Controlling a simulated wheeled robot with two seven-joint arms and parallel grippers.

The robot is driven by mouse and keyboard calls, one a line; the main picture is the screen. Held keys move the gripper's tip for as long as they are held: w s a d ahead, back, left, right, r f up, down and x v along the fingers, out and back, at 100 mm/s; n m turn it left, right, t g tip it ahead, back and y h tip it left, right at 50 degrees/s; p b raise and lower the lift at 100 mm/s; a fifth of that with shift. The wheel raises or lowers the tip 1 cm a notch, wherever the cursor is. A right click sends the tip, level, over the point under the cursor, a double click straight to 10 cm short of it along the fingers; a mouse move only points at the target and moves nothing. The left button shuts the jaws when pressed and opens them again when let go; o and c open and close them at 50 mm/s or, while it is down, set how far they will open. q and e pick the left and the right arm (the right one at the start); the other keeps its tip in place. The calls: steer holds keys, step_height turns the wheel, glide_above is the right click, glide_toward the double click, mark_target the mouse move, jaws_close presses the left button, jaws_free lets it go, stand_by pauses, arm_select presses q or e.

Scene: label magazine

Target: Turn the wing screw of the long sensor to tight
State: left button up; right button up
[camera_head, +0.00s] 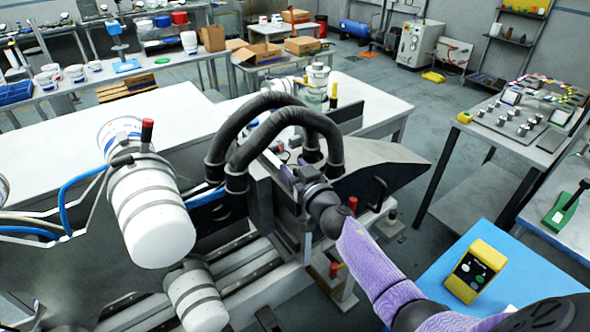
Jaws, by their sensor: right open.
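My right arm comes in from the lower right in a purple sleeve. My right gripper (284,166) reaches into the label machine (262,200), beside two thick black hoses (243,133) that arch over it. The gripper is open; its fingertips are small and partly covered by its own body and the dark machine parts. I cannot clearly make out the long sensor or its wing screw; they may be hidden behind the hoses or the gripper. Whether the gripper touches anything cannot be told. My left gripper is not in view.
A white cylinder (150,215) with metal bands and a red-tipped lever (147,131) stand left of the machine. A slanted grey plate (385,165) lies behind my right wrist. A yellow control box (475,271) rests on a blue surface (505,251). Grey floor is open at right.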

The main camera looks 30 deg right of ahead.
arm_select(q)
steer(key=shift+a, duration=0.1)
arm_select(e)
jaws_close()
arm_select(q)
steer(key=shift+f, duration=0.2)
arm_select(e)
steer(key=shift+h, duration=0.3)
steer(key=shift+f+m+h+b, duration=0.15)
steer(key=shift+m+h+b, duration=0.6)
steer(key=shift+h, duration=0.25)
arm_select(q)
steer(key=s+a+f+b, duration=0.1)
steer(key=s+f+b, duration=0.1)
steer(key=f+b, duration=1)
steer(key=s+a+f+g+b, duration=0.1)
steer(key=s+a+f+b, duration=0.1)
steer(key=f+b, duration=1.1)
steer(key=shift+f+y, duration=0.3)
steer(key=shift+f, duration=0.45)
arm_select(e)
steer(key=m+g+h, duration=0.4)
steer(key=s+d+m+g+h, duration=0.1)
steer(key=m+g+h, duration=0.8)
steer(key=g, duration=0.1)
steer(key=shift+s+d+r+h, duration=0.2)
steer(key=shift+h, duration=0.2)
